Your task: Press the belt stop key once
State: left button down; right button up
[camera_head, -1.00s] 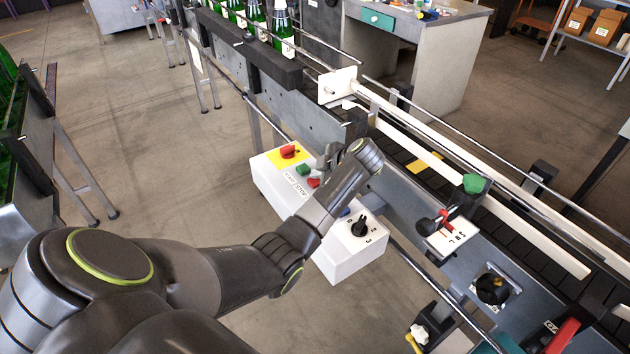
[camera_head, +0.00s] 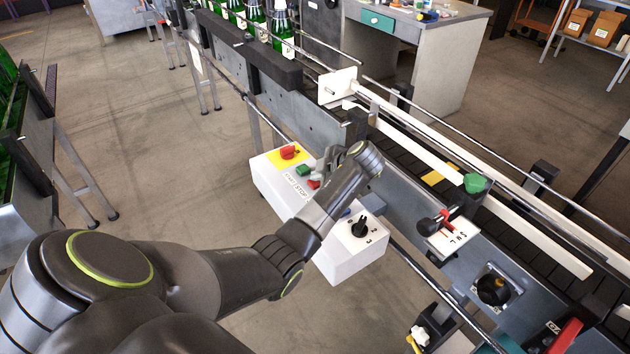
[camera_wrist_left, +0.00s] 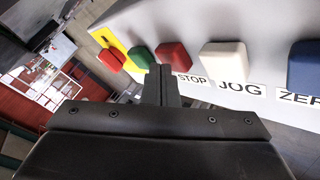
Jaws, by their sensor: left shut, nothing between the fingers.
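The red stop key (camera_head: 314,184) is on the white control box (camera_head: 345,262), beside the printed word STOP. In the left wrist view the red stop key (camera_wrist_left: 173,56) is just beyond my fingertips, left of the STOP label. My left gripper (camera_head: 320,165) is over the box, close to this key. Its fingers (camera_wrist_left: 161,72) are shut with nothing between them and point at the key's lower left part. I cannot tell whether they touch it. My right gripper is not in view.
A green key (camera_wrist_left: 141,57) and a red knob (camera_wrist_left: 110,59) on yellow lie left of the stop key. A white JOG key (camera_wrist_left: 225,62) and a blue key (camera_wrist_left: 304,66) lie right. The conveyor (camera_head: 405,158) runs behind the box. Green bottles (camera_head: 281,28) stand upstream.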

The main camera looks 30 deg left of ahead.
aim_at(318, 183)
pick_arm(q)
jog(key=shift+f, duration=0.2)
jog(key=shift+r, duration=0.1)
jog(key=shift+r+p, duration=0.7)
jog(key=shift+r, duration=0.2)
notch_tip(318, 183, up, 5)
jog(key=p, duration=0.4)
dwell(0.4)
dwell(0.5)
